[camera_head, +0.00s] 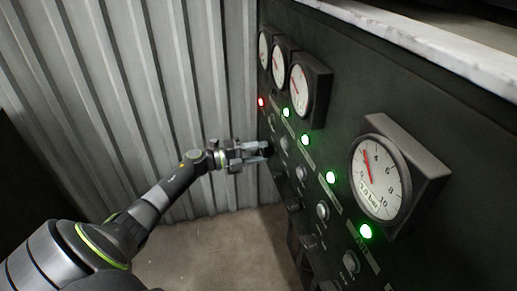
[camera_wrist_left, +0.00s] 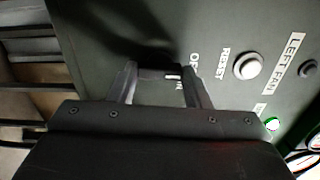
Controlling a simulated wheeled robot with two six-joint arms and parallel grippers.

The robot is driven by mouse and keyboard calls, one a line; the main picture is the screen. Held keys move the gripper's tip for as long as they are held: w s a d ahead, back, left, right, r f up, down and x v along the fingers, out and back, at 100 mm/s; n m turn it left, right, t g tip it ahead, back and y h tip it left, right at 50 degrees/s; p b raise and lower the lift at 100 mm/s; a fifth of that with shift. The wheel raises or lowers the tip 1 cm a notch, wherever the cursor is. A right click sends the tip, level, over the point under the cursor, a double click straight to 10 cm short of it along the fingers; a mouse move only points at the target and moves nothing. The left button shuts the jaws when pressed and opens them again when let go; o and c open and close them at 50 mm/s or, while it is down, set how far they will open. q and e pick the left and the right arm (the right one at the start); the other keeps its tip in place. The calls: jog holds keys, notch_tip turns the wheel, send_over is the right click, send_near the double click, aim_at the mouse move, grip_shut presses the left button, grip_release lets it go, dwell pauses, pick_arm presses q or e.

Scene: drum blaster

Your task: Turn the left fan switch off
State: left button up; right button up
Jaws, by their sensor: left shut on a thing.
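The left fan switch (camera_wrist_left: 174,76) is a dark knob with a white mark, on the panel beside partly covered ON/OFF lettering. It sits between the two fingertips of my left gripper (camera_wrist_left: 160,84), which is shut on it. In the head view my left gripper (camera_head: 262,150) reaches the far left part of the panel, and its fingers hide most of the knob. The LEFT FAN label (camera_wrist_left: 287,66) and the white RESET button (camera_wrist_left: 248,66) show right of the gripper in the wrist view. My right gripper is not in view.
The dark control panel (camera_head: 335,125) carries several round gauges, such as the large near one (camera_head: 381,184). A red lamp (camera_head: 261,102) is lit at its far end, with several green lamps (camera_head: 331,177) nearer. A corrugated wall (camera_head: 150,90) stands left, close beyond the gripper.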

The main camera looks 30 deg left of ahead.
pick_arm(q)
jog(key=shift+n, duration=0.3)
dwell(0.4)
jog(key=o, duration=1)
jog(key=b+v, duration=0.2)
jog(key=v, duration=1.5)
jog(key=shift+s+a, duration=0.15)
jog(key=shift+a, duration=0.1)
